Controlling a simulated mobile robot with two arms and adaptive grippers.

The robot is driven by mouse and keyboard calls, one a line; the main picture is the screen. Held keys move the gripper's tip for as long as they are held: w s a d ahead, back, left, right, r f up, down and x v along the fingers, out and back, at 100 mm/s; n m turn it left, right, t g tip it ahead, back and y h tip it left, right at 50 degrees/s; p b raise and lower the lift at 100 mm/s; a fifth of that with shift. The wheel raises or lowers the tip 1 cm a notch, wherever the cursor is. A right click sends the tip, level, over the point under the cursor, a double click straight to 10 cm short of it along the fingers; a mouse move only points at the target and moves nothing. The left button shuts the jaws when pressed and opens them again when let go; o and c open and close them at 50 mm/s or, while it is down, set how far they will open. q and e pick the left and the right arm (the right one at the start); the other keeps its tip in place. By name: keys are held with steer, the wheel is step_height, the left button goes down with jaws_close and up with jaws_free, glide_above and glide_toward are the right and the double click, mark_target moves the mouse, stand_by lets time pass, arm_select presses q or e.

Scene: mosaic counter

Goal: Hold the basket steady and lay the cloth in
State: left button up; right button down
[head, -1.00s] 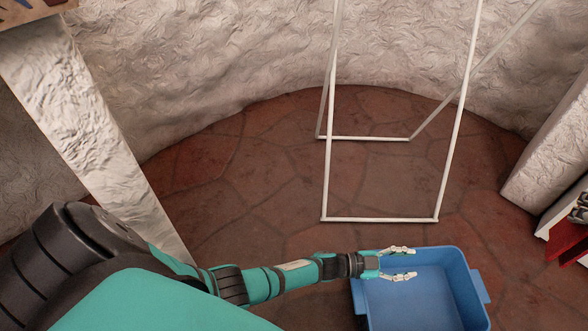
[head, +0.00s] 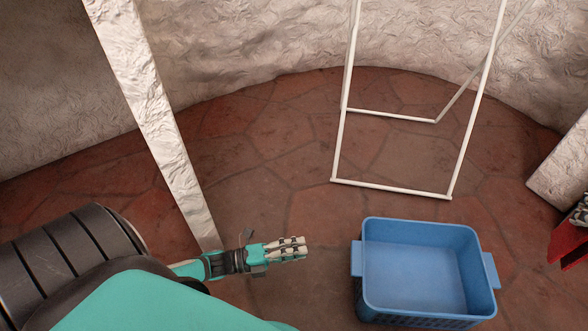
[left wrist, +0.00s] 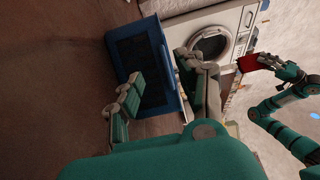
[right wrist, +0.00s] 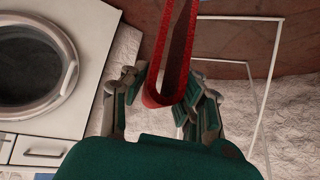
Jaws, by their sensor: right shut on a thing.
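The blue basket (head: 430,308) stands on the floor at the lower right of the head view, and its inside looks empty. It also shows in the left wrist view (left wrist: 166,62). My left gripper (head: 303,247) is open and empty, left of the basket and apart from it; its spread fingers show in the left wrist view (left wrist: 158,70). The red cloth (right wrist: 177,55) is between the fingers of my right gripper (right wrist: 160,85), which is shut on it. Part of the cloth (head: 566,243) shows at the head view's right edge, right of the basket.
A white rack (head: 392,188) stands on the stone floor behind the basket. A washing machine (left wrist: 240,20) shows in the left wrist view and in the right wrist view (right wrist: 85,50). A pale post (head: 150,100) rises behind my left arm. Floor between gripper and basket is clear.

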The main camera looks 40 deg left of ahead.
arm_select(q)
steer(key=b+x, duration=0.4)
steer(key=x, duration=0.7)
steer(key=shift+w+d, duration=0.15)
steer(key=shift+d, duration=0.05)
steer(key=shift+c, duration=0.3)
jaws_close()
steer(key=c, duration=0.7)
jaws_free()
steer(key=o, duration=0.8)
steer(key=shift+c, duration=0.2)
